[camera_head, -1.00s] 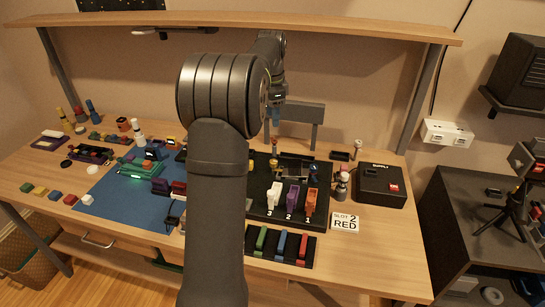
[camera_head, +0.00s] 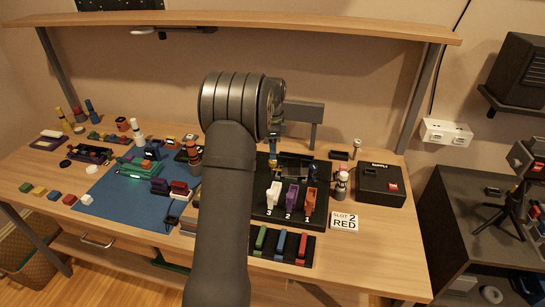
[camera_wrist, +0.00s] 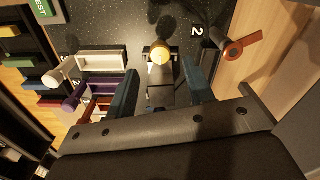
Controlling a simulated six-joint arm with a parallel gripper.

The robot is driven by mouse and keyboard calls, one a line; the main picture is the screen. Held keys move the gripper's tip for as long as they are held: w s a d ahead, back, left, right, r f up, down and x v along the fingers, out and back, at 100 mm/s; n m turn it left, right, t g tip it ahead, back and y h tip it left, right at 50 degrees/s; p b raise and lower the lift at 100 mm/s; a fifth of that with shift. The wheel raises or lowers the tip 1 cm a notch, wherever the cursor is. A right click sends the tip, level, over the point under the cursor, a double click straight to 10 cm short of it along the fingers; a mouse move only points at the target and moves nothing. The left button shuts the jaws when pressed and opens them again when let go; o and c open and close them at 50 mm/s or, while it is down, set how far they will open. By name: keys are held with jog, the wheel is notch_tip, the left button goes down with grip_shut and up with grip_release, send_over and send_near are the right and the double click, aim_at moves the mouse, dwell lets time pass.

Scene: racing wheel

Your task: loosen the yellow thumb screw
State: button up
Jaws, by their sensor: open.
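The yellow thumb screw (camera_wrist: 159,54) shows a round knob on a dark mount in the wrist view. My gripper (camera_wrist: 160,80) has its two blue fingers spread wide, one on each side of the line to the knob. The knob lies just beyond the fingertips and nothing is held. In the head view my gripper (camera_head: 272,147) hangs over the back left part of the black board (camera_head: 256,204). A yellow spot (camera_head: 272,161) shows just under the fingers there, though the arm crowds the view.
White (camera_head: 273,193), purple (camera_head: 291,196) and orange (camera_head: 310,201) levers stand in front on the board. A black supply box (camera_head: 381,184) stands at right. A blue mat (camera_head: 135,210) with a green fixture lies at left. Bare table shows right of the slot sign (camera_head: 344,222).

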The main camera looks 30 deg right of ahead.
jog(key=shift+f, duration=2.15)
jog(key=shift+c, duration=0.5)
jog(key=c, duration=0.9)
